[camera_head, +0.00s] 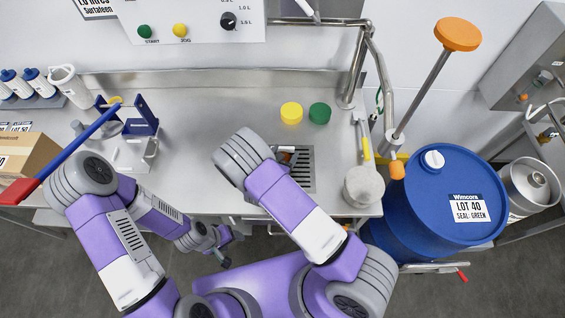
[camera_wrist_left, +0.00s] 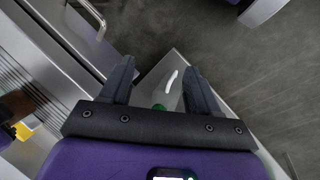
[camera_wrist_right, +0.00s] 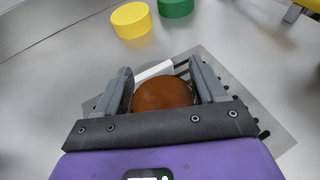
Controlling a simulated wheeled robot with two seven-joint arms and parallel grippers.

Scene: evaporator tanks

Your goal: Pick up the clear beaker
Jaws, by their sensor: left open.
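I cannot make out a clear beaker with certainty in any view. A white jug (camera_head: 66,82) stands at the back left of the steel bench. My left gripper (camera_head: 222,256) is low in front of the bench, and its fingers are open in the left wrist view (camera_wrist_left: 160,88). Between them show a pale panel, a white curved streak and a small green patch, which I cannot identify. My right gripper (camera_wrist_right: 165,85) is over the bench, with a brown rounded object (camera_wrist_right: 162,94) between its fingers. I cannot tell whether the fingers grip it.
A dark drain grate (camera_head: 300,168) lies near the right gripper. A yellow cylinder (camera_head: 291,112) and a green cylinder (camera_head: 320,112) stand behind it. A blue drum (camera_head: 430,215) stands at the right. A blue and red bar (camera_head: 75,150) crosses the left side. The bench's centre back is clear.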

